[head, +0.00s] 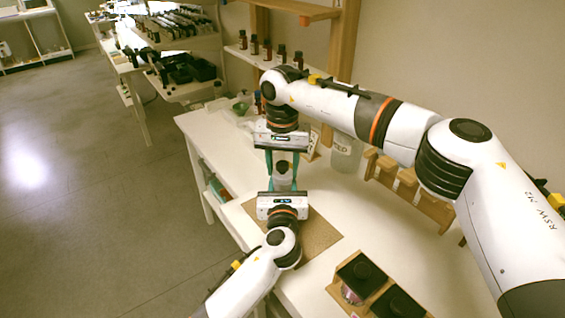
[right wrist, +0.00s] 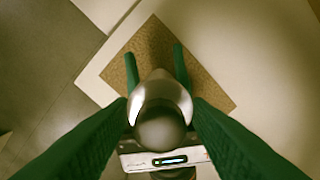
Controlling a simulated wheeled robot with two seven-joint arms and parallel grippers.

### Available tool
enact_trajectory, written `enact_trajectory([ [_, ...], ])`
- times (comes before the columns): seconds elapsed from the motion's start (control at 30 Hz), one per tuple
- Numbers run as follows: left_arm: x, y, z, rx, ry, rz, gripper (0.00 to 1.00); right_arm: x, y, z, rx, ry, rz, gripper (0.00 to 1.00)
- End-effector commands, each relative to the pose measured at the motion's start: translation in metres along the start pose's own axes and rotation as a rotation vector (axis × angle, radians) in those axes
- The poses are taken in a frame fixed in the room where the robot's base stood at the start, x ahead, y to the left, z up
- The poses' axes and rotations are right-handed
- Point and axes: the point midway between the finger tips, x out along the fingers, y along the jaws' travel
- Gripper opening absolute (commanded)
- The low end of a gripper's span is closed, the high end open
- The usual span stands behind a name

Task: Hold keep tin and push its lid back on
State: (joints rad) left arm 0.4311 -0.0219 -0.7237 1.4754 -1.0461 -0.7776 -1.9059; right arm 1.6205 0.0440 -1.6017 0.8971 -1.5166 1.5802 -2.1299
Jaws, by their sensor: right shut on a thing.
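The keep tin (head: 283,184) is a small pale cylinder between my two grippers, above the cork mat. Its grey metal lid (head: 283,168) is at its top; in the right wrist view the shiny round lid (right wrist: 161,105) hides most of the tin. My right gripper (head: 282,164) reaches down from above, its green fingers closed on both sides of the lid. My left gripper (head: 283,190) comes from the near side, and its green fingers show on either side of the tin in the right wrist view (right wrist: 156,60). Whether the lid is fully seated is hidden.
The cork mat (head: 318,234) lies on the white table (head: 425,262) below the grippers. A wooden rack (head: 415,198) and a clear jar (head: 345,153) stand to the right. Black-topped containers (head: 362,270) are at the near right. Brown bottles (head: 267,50) line a shelf behind.

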Motion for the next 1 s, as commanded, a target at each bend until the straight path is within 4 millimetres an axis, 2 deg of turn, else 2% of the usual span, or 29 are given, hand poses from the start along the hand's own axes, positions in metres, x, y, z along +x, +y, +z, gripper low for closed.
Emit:
enact_trajectory([
  [0.17, 0.000, 0.000, 0.001, 0.000, -0.001, 0.000, 0.00, 0.004, 0.000, 0.000, 0.000, 0.000, 0.000, 0.23],
  [0.2, 0.000, 0.000, 0.001, 0.000, -0.001, 0.000, 0.00, 0.004, 0.000, 0.000, 0.000, 0.000, 0.000, 0.46],
  [0.33, 0.000, 0.000, 0.001, -0.001, -0.001, 0.000, 0.00, 0.004, 0.000, 0.000, 0.000, -0.001, 0.000, 0.67],
  [0.37, 0.000, 0.000, 0.001, -0.001, -0.001, 0.000, 0.00, 0.004, 0.000, 0.000, 0.000, -0.001, 0.000, 0.69],
  [0.63, 0.000, 0.000, 0.001, -0.001, -0.001, 0.000, 0.00, 0.003, 0.000, 0.000, 0.000, -0.001, 0.000, 0.69],
  [0.73, 0.000, 0.000, 0.001, -0.001, -0.001, 0.000, 0.00, -0.004, 0.000, 0.001, 0.001, -0.002, 0.000, 0.69],
  [0.87, 0.000, 0.000, 0.001, -0.001, -0.001, 0.000, 0.00, -0.024, 0.000, 0.001, 0.001, -0.004, 0.000, 0.69],
  [1.0, 0.000, 0.000, 0.001, -0.001, -0.001, 0.001, 0.00, -0.055, 0.000, 0.001, 0.000, -0.004, 0.002, 0.69],
])
